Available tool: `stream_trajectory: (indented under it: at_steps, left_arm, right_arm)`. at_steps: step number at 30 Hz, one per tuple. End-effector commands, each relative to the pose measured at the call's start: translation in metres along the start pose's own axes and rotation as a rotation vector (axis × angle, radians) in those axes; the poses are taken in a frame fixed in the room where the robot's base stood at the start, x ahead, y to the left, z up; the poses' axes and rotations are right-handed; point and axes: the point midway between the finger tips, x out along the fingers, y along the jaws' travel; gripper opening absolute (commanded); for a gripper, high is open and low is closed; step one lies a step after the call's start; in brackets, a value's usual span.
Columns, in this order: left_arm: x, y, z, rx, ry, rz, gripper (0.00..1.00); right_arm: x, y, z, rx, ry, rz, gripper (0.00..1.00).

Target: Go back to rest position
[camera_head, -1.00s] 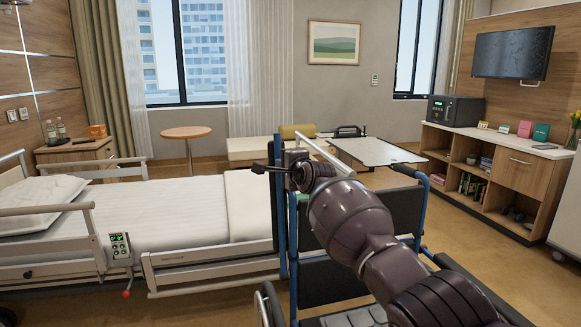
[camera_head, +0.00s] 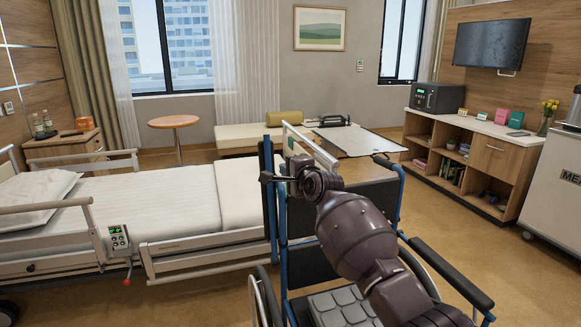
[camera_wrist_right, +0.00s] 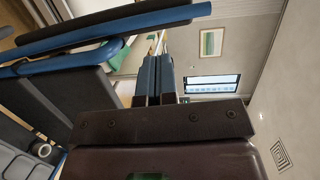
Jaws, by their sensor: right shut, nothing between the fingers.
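My right arm reaches forward over the wheelchair from the lower right in the head view. Its gripper (camera_head: 266,178) is at the level of the top of the wheelchair's backrest, close to the left blue post; I cannot tell whether they touch. In the right wrist view its two fingers (camera_wrist_right: 155,78) lie side by side, shut and empty. The blue-framed wheelchair (camera_head: 440,268) stands directly in front of me, partly hidden by my arm. Its dark parts and blue tubes also fill the left of the wrist view. My left gripper is not in view.
The hospital bed (camera_head: 150,205) stands close on the left, its side rail near the wheelchair. An overbed table (camera_head: 365,143) is behind the wheelchair. A low shelf (camera_head: 470,150) and a white cart (camera_head: 560,195) line the right. Open floor lies between wheelchair and shelf.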

Motion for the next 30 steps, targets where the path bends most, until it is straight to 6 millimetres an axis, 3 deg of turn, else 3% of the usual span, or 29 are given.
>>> stream_trajectory:
  at_steps: [10, 16, 25, 30]
  left_arm:
    - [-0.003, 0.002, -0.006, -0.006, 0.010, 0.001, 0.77]
    - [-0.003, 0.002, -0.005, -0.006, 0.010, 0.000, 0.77]
    - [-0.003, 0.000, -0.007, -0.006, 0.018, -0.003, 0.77]
    - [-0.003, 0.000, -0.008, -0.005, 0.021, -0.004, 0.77]
  right_arm:
    - [-0.018, 0.000, 0.000, -0.012, 0.001, 0.000, 0.00]
    - [-0.018, 0.000, -0.001, -0.186, 0.007, -0.002, 0.00]
    - [-0.037, -0.064, 0.010, -0.628, 0.061, -0.122, 0.00]
    - [-0.062, -0.073, 0.006, -0.854, 0.123, -0.159, 0.00]
